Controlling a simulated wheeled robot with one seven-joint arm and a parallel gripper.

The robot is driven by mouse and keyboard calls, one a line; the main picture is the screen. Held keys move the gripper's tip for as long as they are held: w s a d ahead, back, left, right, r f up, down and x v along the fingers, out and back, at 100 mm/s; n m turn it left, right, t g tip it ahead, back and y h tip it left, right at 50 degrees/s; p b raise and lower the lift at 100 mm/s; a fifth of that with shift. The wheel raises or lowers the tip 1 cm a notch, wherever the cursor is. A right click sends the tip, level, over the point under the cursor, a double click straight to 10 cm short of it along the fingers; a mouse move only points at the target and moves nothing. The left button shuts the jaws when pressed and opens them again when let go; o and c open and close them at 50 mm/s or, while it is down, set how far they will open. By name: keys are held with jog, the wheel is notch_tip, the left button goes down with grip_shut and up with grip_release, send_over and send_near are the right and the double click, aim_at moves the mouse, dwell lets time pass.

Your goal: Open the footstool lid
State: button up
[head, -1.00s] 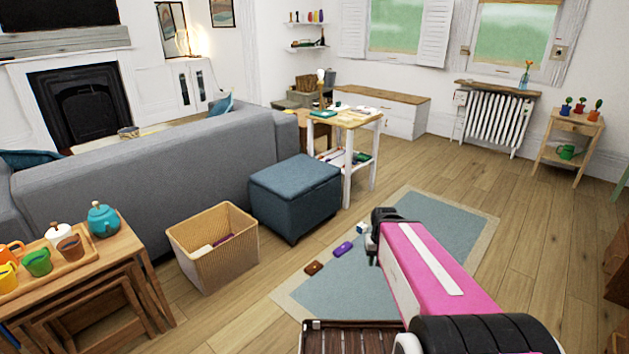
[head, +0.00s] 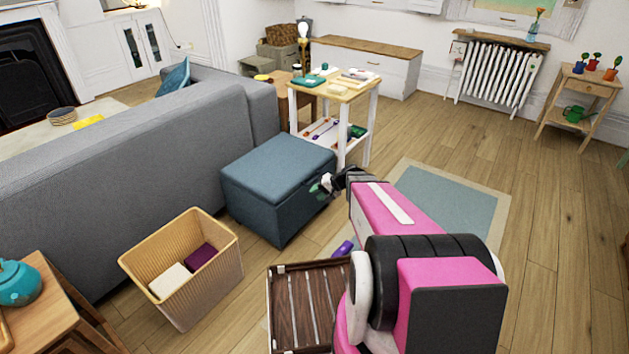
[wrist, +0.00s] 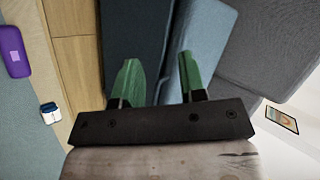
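The footstool (head: 262,214) is a blue-grey box standing between the grey sofa and the white side table. Its padded lid (head: 275,165) lies flat and shut on top. My gripper (head: 319,186) is at the right side of the footstool, near the lid's edge. In the wrist view its two green fingers (wrist: 158,75) are apart with nothing held between them. The lighter lid (wrist: 208,45) is behind the right finger and the darker footstool side (wrist: 133,30) behind the left one. Whether a finger touches the lid is unclear.
The grey sofa (head: 130,160) stands left of the footstool. The side table (head: 338,95) is close behind it. A wicker basket (head: 190,245) is in front at left. A purple item (head: 342,248) lies right of the footstool near the rug (head: 455,200).

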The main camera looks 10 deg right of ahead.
jog(key=w+d+f+m+t+y, duration=0.2)
jog(key=w+d+f+t, duration=0.15)
jog(key=w, duration=0.45)
jog(key=m+t, duration=0.4)
send_near(316, 179)
jog(key=x, duration=1)
jog(key=shift+w+a+f, duration=0.15)
jog(key=shift+w+a, duration=0.05)
jog(key=shift+a, duration=0.05)
grip_shut()
